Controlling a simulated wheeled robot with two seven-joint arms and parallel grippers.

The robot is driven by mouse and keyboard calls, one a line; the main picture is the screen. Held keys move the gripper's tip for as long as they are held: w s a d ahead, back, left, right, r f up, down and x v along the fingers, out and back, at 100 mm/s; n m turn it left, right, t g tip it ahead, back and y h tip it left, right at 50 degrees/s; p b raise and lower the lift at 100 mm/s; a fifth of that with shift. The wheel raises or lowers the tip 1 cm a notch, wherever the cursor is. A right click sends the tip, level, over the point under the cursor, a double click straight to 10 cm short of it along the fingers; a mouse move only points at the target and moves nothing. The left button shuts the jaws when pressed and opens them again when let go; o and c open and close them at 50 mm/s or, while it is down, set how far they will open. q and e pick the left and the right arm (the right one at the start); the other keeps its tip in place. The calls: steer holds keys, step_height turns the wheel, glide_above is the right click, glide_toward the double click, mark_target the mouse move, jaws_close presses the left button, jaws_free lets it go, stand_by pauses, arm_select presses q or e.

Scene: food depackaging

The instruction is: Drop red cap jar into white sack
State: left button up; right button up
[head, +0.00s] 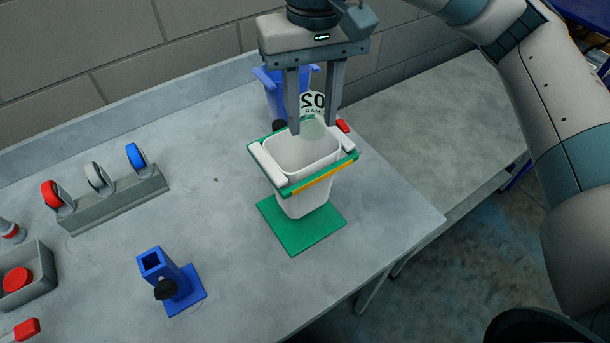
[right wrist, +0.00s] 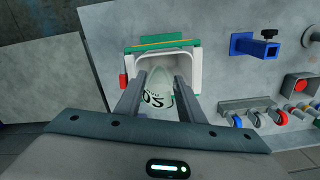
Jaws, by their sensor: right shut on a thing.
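The white sack (head: 303,200) hangs open in a green frame (head: 318,181) with a green base (head: 301,228). My right gripper (head: 313,128) points down over the sack's mouth, shut on a pale jar (head: 312,130) with dark "02" print. The jar also shows between the fingers in the right wrist view (right wrist: 157,98), in front of the sack's opening (right wrist: 186,62). Its lower end overlaps the mouth; I cannot tell how deep it sits. No red cap shows clearly on the jar. My left gripper is out of view.
A blue holder (head: 270,90) stands behind the sack. A small red part (head: 343,126) shows beside the frame. A blue square-tube stand (head: 170,280) and a grey rack (head: 115,205) with red, grey and blue rings stand left. Clear tabletop lies between.

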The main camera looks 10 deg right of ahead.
steer(key=shift+f, duration=0.7)
steer(key=o, duration=1.2)
steer(key=shift+c, duration=0.2)
steer(key=shift+r, duration=0.1)
steer(key=shift+r+b, duration=0.35)
step_height(320, 180, up, 17)
steer(key=b, duration=0.3)
steer(key=shift+f+b, duration=0.2)
steer(key=shift+b, duration=0.1)
